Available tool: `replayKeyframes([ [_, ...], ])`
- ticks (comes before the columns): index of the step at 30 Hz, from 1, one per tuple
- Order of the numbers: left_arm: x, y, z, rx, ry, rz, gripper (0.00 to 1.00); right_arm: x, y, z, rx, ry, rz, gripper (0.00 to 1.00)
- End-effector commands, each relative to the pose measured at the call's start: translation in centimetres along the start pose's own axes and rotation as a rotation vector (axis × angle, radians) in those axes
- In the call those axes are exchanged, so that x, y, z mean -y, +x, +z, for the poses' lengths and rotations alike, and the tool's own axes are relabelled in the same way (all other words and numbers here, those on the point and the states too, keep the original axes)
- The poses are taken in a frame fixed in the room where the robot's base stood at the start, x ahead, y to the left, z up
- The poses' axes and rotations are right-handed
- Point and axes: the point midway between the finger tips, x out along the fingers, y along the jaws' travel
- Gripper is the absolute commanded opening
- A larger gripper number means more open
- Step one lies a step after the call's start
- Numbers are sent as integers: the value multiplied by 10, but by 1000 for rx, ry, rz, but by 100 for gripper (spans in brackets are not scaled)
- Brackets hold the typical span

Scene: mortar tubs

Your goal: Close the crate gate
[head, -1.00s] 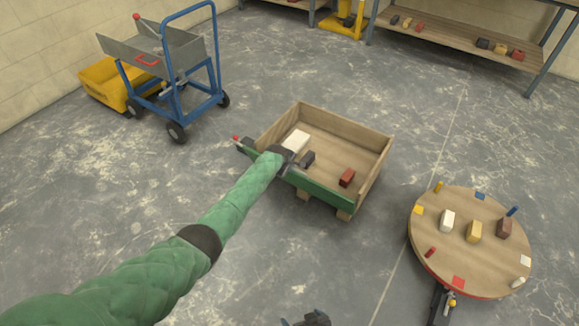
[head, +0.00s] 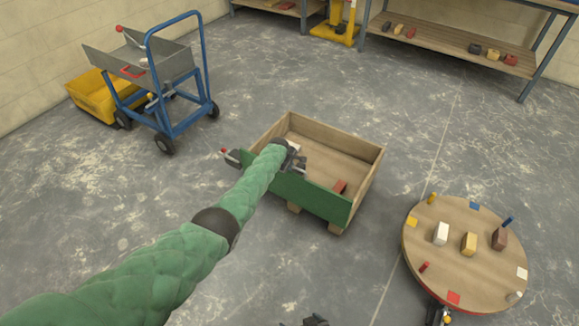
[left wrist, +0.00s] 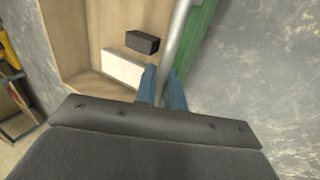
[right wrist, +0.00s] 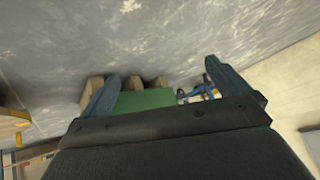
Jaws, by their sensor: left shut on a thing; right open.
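The wooden crate (head: 335,138) stands on the floor in the middle of the head view. Its green gate (head: 312,197) is on the near side and looks close to upright; I cannot tell whether it is fully shut. A red-tipped lever (head: 224,152) sticks out at the gate's left end. My left gripper (head: 292,158) is at the gate's top edge. In the left wrist view its fingers (left wrist: 163,88) are shut on a grey bar (left wrist: 177,38) along the green gate (left wrist: 200,45). My right gripper (right wrist: 170,75) is open and empty, with the green gate (right wrist: 146,100) beyond it.
In the crate are a red block (head: 339,187), a white block (left wrist: 122,68) and a black block (left wrist: 143,42). A round table (head: 455,265) with several blocks stands at right. A blue-framed cart (head: 185,110) stands at left, shelves (head: 450,44) behind. Floor between is clear.

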Motion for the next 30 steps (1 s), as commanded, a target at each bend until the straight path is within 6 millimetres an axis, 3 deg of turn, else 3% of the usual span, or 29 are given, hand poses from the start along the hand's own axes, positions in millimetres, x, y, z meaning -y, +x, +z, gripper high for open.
replayKeyframes([
  [5,-6,-2,-1,-3,2,11,0,0,0,1,0,1,0,100],
  [6,-6,-2,-1,-4,2,11,13,0,0,1,1,1,0,100],
  [9,-6,-2,-1,-3,2,10,26,0,0,1,1,1,0,100],
  [17,-4,-2,-1,-2,1,8,26,0,0,0,1,0,1,100],
  [23,-4,-13,0,-1,2,8,26,1,-6,-4,11,0,1,100],
  [28,-4,-34,0,-1,1,8,26,4,-16,-15,18,-1,-1,100],
  [30,-5,-42,0,-1,2,9,26,6,-28,-33,25,-4,-4,100],
])
